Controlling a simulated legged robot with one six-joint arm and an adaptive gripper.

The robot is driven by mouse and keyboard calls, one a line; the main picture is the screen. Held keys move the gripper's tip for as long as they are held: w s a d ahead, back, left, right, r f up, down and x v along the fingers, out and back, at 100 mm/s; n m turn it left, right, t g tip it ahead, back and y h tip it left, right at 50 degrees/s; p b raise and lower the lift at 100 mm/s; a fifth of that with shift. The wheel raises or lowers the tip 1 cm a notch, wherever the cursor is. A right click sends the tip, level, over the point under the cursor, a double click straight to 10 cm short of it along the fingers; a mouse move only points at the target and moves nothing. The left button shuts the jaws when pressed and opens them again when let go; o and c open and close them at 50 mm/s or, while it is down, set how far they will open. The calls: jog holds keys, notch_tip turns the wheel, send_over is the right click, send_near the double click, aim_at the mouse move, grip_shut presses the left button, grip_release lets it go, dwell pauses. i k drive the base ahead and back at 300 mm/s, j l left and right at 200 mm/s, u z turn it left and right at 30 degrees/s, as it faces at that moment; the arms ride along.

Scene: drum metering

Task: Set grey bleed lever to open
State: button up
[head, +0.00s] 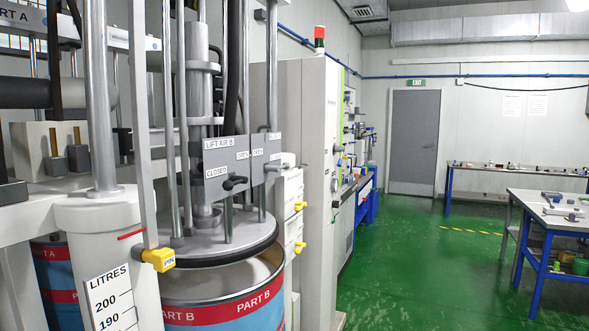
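My gripper is not in view. No lever that I can clearly identify as the grey bleed lever shows. The drum (232,312) marked PART B, blue with a red band, stands below under a round grey follower plate (222,252).
A yellow PIN block (158,259) and a white LITRES scale (110,298) are in front at left. Upright rods and hoses crowd the plates. A white cabinet (305,150) stands behind. The green floor (410,265) is clear up to a blue-legged table (560,227) at right.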

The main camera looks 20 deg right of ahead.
aim_at(286, 166)
jog(key=i+l, duration=0.15)
jog(key=l, duration=0.2)
jog(key=i+l, duration=0.15)
jog(key=l, duration=0.15)
jog(key=i+l+u, duration=0.1)
jog(key=l, duration=0.25)
jog(key=i+l, duration=0.2)
jog(key=l, duration=0.1)
